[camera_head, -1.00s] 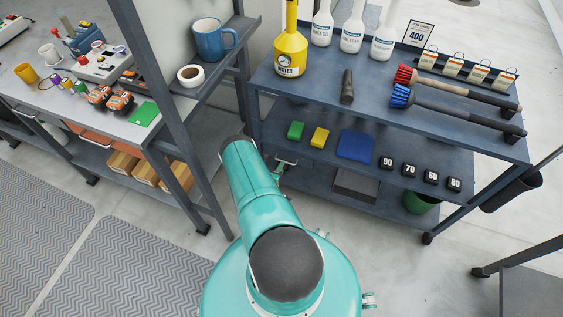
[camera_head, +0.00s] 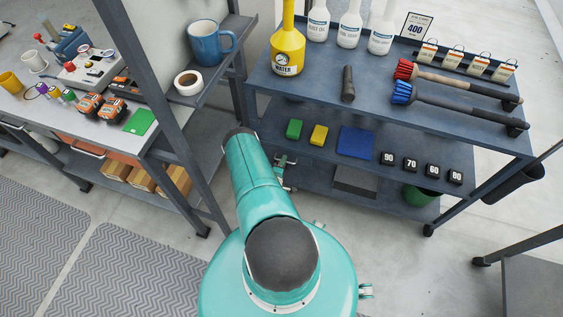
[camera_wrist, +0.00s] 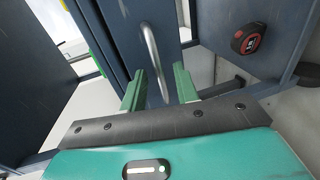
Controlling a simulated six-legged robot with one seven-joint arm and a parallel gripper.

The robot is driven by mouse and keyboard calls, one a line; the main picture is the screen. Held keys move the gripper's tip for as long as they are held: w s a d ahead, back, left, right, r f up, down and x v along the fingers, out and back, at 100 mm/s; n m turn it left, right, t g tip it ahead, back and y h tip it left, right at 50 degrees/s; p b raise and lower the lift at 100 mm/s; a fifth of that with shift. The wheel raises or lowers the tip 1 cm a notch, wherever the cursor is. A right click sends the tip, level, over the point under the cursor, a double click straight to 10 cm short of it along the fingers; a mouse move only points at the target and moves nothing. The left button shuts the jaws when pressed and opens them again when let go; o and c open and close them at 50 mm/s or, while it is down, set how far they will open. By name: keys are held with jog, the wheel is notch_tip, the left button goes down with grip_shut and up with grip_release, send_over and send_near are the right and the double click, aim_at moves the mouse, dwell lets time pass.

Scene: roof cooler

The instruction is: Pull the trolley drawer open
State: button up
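The dark blue-grey trolley (camera_head: 455,146) stands at the upper right of the head view. In the wrist view, the drawer front (camera_wrist: 118,38) fills the upper middle and carries a silver loop handle (camera_wrist: 151,50). My gripper (camera_wrist: 159,72) has its two green fingers apart, one on each side of the handle's near end. The handle lies between them with gaps visible, so it is not clamped. In the head view my gripper (camera_head: 284,165) is small and partly hidden by my arm, at the left end of the trolley's middle shelf. The handle is hard to make out there.
The trolley top holds a yellow water jug (camera_head: 288,52), white bottles and brushes. Coloured blocks and black weights sit on the middle shelf. A shelf rack (camera_head: 178,118) stands close on the left. A tape measure (camera_wrist: 248,38) shows at the right of the wrist view.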

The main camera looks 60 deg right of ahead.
jog(key=shift+s, duration=0.1)
grip_shut()
jog(key=shift+a, duration=0.15)
